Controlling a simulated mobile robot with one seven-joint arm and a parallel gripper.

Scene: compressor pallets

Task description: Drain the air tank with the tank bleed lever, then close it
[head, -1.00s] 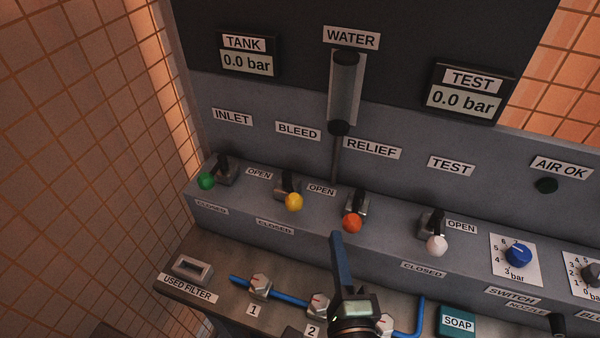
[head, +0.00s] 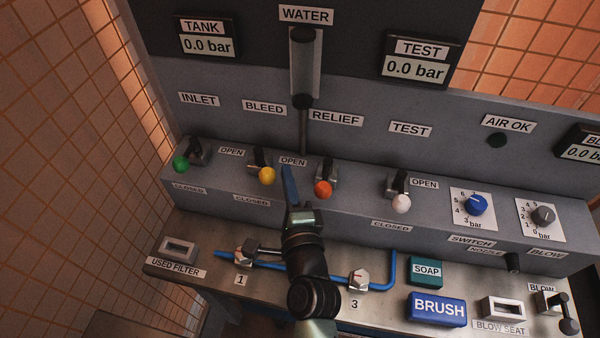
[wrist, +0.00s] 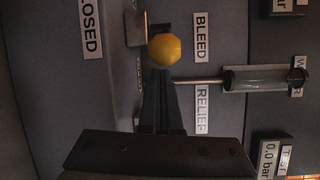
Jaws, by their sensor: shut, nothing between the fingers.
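The bleed lever, with its yellow knob (head: 267,175), stands on the grey panel below the BLEED label (head: 264,107). Its knob points forward, toward the CLOSED label (head: 252,201); an OPEN label (head: 293,161) is to its right. The tank display (head: 208,42) reads 0.0 bar. My gripper (head: 286,172) is shut and empty, its tips just right of the yellow knob. In the wrist view the yellow knob (wrist: 165,49) is just beyond the tips of my gripper (wrist: 158,75); I cannot tell whether they touch.
The green inlet knob (head: 181,163) is to the left; the orange relief knob (head: 322,188) is close on the right, then the white test knob (head: 401,204). A vertical water tube (head: 304,65) stands behind. Blue pipe and valves (head: 359,280) lie on the bench below.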

